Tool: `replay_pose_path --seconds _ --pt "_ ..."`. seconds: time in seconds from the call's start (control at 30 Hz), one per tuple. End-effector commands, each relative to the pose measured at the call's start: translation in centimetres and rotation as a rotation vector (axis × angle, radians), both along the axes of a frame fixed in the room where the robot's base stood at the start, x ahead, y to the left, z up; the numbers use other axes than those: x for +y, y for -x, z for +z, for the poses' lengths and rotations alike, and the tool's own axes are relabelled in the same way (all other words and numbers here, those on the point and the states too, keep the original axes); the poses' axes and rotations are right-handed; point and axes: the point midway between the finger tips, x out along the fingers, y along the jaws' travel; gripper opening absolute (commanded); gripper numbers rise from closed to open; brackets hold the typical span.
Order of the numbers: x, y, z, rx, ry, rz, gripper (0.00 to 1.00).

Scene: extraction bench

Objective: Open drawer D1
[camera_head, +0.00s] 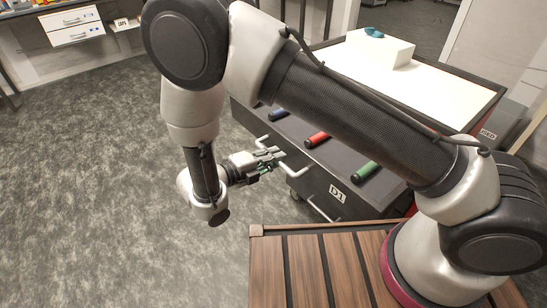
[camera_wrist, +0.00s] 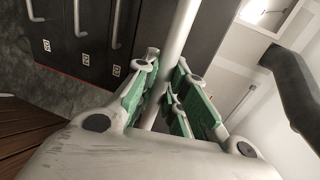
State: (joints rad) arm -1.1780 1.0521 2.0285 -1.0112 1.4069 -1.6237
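My gripper (camera_head: 274,156) is at this handle. In the wrist view, the handle (camera_wrist: 183,25) passes between the green-padded fingers of my gripper (camera_wrist: 166,65), which look closed around it. Part of the bar is hidden by the fingers.
A white block (camera_head: 385,50) stands on the cabinet top. Lower drawer handles (camera_wrist: 79,18) show in the wrist view. Open carpet (camera_head: 90,190) lies left.

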Motion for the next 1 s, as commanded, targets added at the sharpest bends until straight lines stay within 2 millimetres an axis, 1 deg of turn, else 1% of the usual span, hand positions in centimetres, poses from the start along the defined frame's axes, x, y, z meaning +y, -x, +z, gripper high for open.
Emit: replay_pose_path --seconds 0.03,0.13,0.43,0.53,0.67,0.8,1.0 --pt "0.0 0.0 -0.1 0.001 -0.002 0.001 0.17" --pt "0.0 0.0 0.0 0.001 -0.002 0.001 0.35" --pt "0.1 0.0 0.0 0.0 -0.001 0.001 0.35" --pt "0.5 0.3 0.1 -0.001 -0.002 0.002 0.35" --pt "2.2 1.5 0.5 -0.001 -0.002 0.005 0.35" --pt "4.8 3.3 1.1 -0.001 -0.003 0.005 0.35" --pt "7.9 5.7 1.8 0.001 -0.002 0.004 0.35"
